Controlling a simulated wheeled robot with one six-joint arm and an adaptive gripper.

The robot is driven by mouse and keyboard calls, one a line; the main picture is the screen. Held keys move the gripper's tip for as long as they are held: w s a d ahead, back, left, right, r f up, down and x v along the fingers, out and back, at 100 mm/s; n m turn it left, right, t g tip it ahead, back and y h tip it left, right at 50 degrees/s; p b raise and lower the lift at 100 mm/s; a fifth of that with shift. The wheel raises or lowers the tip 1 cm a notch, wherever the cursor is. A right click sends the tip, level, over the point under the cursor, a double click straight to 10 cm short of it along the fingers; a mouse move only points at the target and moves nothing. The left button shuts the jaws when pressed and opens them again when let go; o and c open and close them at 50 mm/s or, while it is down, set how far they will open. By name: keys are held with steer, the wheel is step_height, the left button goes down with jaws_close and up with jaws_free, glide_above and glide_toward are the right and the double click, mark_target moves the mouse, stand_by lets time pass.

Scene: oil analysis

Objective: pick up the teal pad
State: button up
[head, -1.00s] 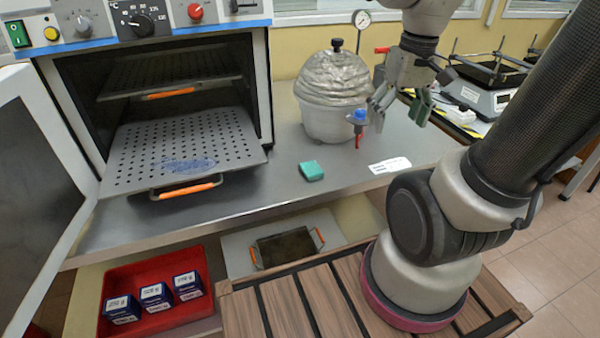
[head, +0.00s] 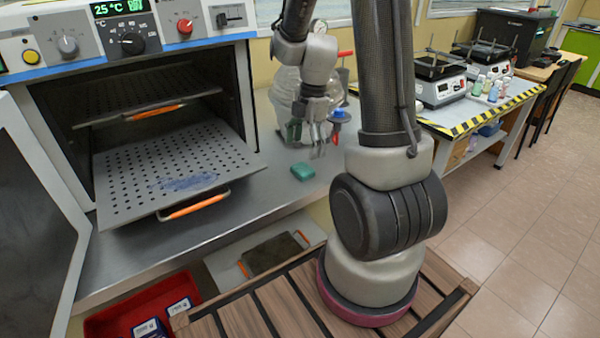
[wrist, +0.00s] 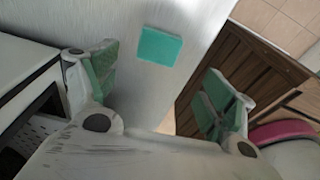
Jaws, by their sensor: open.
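The teal pad (head: 303,171) is a small flat block lying on the grey metal bench in front of the silver-covered vessel. In the wrist view the teal pad (wrist: 159,46) lies ahead of my gripper, between the directions of its two fingers and apart from both. My gripper (head: 307,133) is open and hangs above the bench, a little behind and above the pad in the head view. In the wrist view my gripper (wrist: 155,88) shows green inner finger faces spread wide, with nothing between them.
An oven with an open door and a pulled-out perforated tray (head: 165,170) stands left of the pad. The covered vessel (head: 285,95) and a blue-topped red item (head: 339,120) are close to my gripper. Bare bench (head: 250,190) lies around the pad.

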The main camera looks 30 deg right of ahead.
mark_target(303, 168)
steer(key=f, duration=0.7)
steer(key=shift+w+a+f, duration=0.15)
steer(key=shift+w+f, duration=0.05)
steer(key=shift+w, duration=0.05)
steer(key=c, duration=1)
step_height(303, 168, up, 10)
steer(key=shift+o, duration=0.5)
steer(key=shift+w, duration=0.1)
steer(key=shift+c, duration=0.5)
